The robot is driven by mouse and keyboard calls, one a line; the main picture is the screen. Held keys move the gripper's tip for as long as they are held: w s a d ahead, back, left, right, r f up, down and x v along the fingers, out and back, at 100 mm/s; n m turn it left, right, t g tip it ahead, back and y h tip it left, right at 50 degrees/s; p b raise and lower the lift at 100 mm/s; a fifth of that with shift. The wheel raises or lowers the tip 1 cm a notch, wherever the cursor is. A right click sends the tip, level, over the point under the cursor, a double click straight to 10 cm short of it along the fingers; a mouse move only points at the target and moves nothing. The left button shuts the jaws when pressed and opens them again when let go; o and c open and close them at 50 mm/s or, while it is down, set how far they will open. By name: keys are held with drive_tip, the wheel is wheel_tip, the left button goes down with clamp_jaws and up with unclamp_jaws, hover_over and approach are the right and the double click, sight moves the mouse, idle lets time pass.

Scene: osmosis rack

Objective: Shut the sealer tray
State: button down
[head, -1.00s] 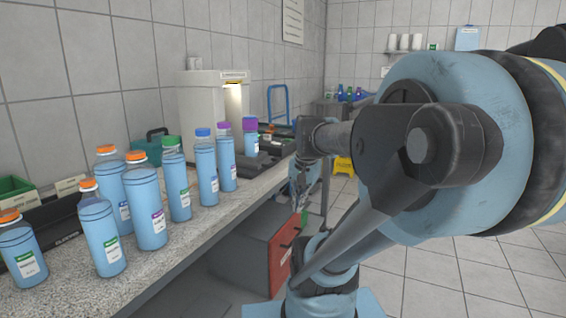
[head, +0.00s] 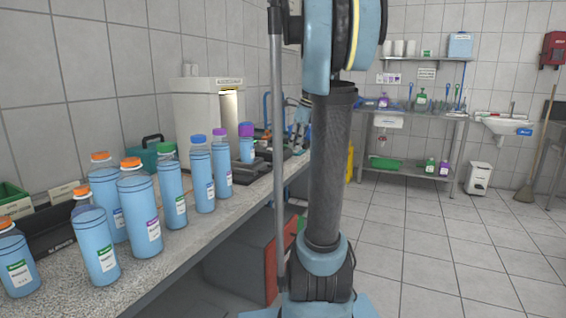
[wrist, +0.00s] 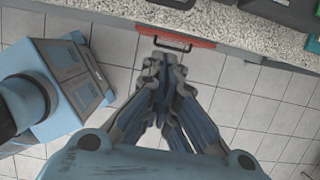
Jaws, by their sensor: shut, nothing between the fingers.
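A white machine (head: 207,112) with a label on top and a lit slot stands on the counter against the wall. A low dark tray-like part (head: 240,177) lies at its front, partly behind bottles; I cannot tell whether this is the sealer tray or how far out it is. My gripper (wrist: 163,66) is shut and empty in the wrist view. It appears over the floor just off the counter's front edge, fingers towards the counter.
Several blue bottles (head: 140,215) line the near counter (head: 195,240). Dark items (wrist: 180,10) lie near the counter edge in the wrist view. A red-fronted cabinet (head: 283,250) with a handle is below. Tiled floor (head: 430,240) to the right is clear.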

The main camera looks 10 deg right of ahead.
drive_tip(key=w+a+f, duration=0.4)
drive_tip(key=a+f, duration=0.1)
drive_tip(key=f, duration=0.5)
drive_tip(key=shift+a, duration=0.3)
drive_tip(key=shift+w, duration=0.15)
